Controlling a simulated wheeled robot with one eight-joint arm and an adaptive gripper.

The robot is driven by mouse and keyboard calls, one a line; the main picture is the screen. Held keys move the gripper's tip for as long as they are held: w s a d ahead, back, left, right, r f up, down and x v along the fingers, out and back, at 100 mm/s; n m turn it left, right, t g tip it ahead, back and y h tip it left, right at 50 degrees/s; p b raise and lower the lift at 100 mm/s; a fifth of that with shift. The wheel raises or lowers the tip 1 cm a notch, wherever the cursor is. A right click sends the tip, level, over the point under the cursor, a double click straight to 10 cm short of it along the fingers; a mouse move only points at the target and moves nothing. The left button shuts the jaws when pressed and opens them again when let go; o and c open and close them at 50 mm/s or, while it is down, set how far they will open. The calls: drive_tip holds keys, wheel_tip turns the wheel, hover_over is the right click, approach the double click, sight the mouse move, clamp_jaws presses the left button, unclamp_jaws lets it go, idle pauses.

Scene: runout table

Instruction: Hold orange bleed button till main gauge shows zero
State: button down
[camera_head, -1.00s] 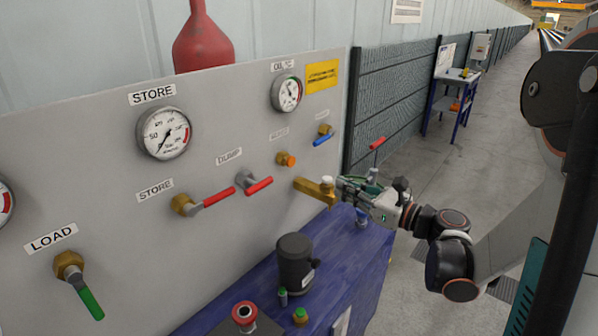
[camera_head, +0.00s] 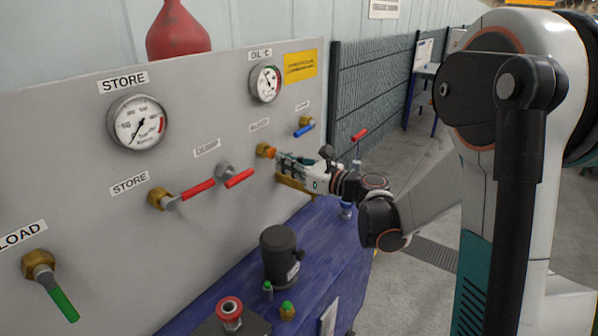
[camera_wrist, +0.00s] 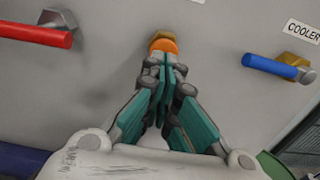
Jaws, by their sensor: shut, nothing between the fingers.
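The orange bleed button (camera_head: 267,151) sits in a brass fitting on the grey panel, under a small blurred label. It also shows in the wrist view (camera_wrist: 165,44), just beyond my fingertips. My gripper (camera_head: 279,157) is shut and empty, its tips at the button's face; in the wrist view my gripper (camera_wrist: 166,64) overlaps the button's lower edge. I cannot tell whether it is pressed in. No gauge is labelled main. The STORE gauge (camera_head: 138,122) has its needle pointing to the lower left. The smaller OIL °C gauge (camera_head: 265,82) is at upper right.
Red levers (camera_head: 198,190) (camera_head: 239,178) lie left of the button, and a blue lever (camera_head: 304,130) lies to the right. A brass block (camera_head: 291,184) sits just below my gripper. A dark motor (camera_head: 281,255) stands on the blue bench (camera_head: 338,240).

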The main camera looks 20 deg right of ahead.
sight(273, 157)
drive_tip(key=shift+w+a, duration=0.3)
drive_tip(key=shift+w, duration=0.15)
drive_tip(key=shift+x, duration=0.95)
drive_tip(key=shift+w+r, duration=0.1)
drive_tip(key=shift+r, duration=0.15)
idle(0.5)
